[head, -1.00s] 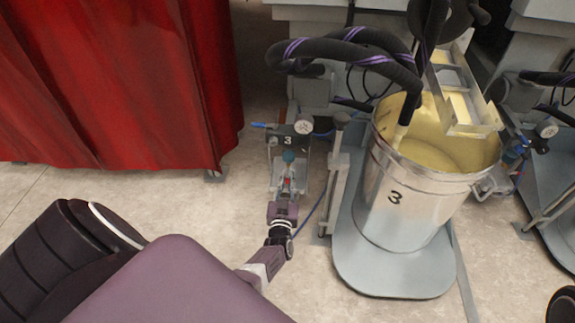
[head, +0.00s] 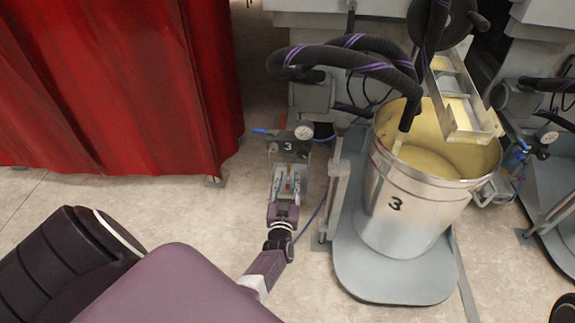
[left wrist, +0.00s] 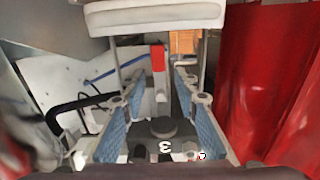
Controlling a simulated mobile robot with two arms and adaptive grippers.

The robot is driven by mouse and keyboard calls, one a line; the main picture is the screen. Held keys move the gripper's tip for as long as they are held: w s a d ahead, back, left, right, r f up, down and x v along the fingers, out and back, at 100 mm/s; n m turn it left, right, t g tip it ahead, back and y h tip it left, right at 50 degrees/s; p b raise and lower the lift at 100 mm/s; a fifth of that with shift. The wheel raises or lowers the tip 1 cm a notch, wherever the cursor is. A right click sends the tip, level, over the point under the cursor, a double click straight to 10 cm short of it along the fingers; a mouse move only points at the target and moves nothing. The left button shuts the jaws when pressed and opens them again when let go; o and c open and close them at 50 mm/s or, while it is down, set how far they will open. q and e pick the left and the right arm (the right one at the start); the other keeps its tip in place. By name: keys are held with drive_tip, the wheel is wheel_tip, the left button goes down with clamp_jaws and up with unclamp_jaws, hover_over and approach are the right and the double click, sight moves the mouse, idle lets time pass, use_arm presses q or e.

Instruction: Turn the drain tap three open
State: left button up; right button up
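A small red handle on a pale grey stem (left wrist: 157,57) shows in the left wrist view between my fingers; it appears to be the drain tap. In the head view a small red spot (head: 289,184) shows between the fingers, below the dark panel marked 3 (head: 288,147). My left gripper (head: 288,182) is at this spot, with its two fingers apart. In the left wrist view the left gripper (left wrist: 155,115) is open, its blue-padded fingers on either side, and I see no contact with the red handle. My right gripper is not in view.
A round gauge (head: 303,132) and a blue lever (head: 262,131) are by the panel. The metal bucket marked 3 (head: 396,205) stands on a grey base to the right, under black hoses (head: 350,55). A red curtain (head: 110,90) hangs left. The floor in front is clear.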

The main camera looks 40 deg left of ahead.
sight(288, 159)
use_arm(q)
drive_tip(key=shift+r, duration=3.8)
drive_tip(key=shift+s, duration=0.15)
